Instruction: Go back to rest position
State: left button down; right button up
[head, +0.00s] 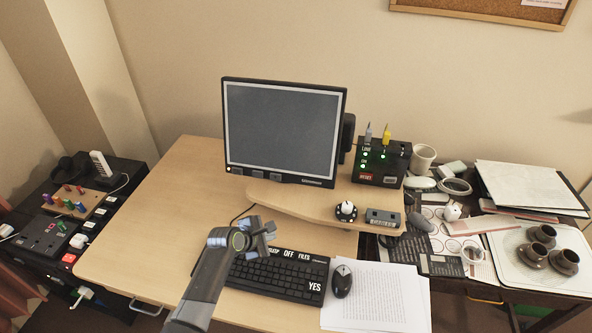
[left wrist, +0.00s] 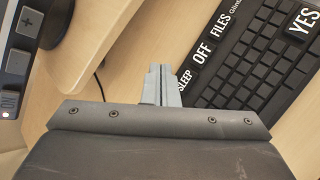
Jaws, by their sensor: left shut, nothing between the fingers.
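My left gripper (head: 262,228) hangs over the desk (head: 150,225), between the monitor (head: 282,130) and the keyboard (head: 285,276) in the head view. In the left wrist view its fingers (left wrist: 161,82) are together with nothing between them. The keyboard, with large labels such as SLEEP, OFF, FILES and YES, lies just to the right of the fingers there. I cannot tell the exact height of the gripper above the desk. My right gripper is in neither view.
A raised shelf (head: 300,205) holds the monitor, a black box with green lights (head: 382,163) and a small dial (head: 346,211). A tray with brown cups (head: 545,262) is at right. The desk's left part is clear.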

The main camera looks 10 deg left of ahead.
pick_arm(q)
jog(key=s+a+m, duration=0.1)
jog(key=s, duration=0.1)
jog(key=s+a+m, duration=0.1)
jog(key=s+m, duration=0.1)
jog(key=s, duration=0.1)
jog(key=s+a+f+m+g+y, duration=0.1)
jog(key=s+m, duration=0.1)
jog(key=s, duration=0.1)
jog(key=shift+a, duration=0.15)
jog(key=s+a+r+m+g+y, duration=0.1)
jog(key=s+a+r+m+y, duration=0.15)
jog(key=s+m, duration=0.45)
jog(key=s+a+r+m+g+y, duration=0.1)
jog(key=s+a+r+m, duration=0.25)
jog(key=s, duration=0.75)
jog(key=s+a+r+m+g+y, duration=0.1)
jog(key=s+a+r+m, duration=0.15)
jog(key=s+m, duration=0.55)
notch_tip(320, 180, down, 26)
jog(key=s+a+n+g, duration=0.2)
jog(key=s+d+f+g+b, duration=0.1)
jog(key=s+f, duration=1.4)
jog(key=f, duration=0.1)
jog(key=shift+f+b, duration=0.2)
jog(key=shift+b, duration=0.15)
jog(key=shift+d+h, duration=0.1)
jog(key=shift+h, duration=0.15)
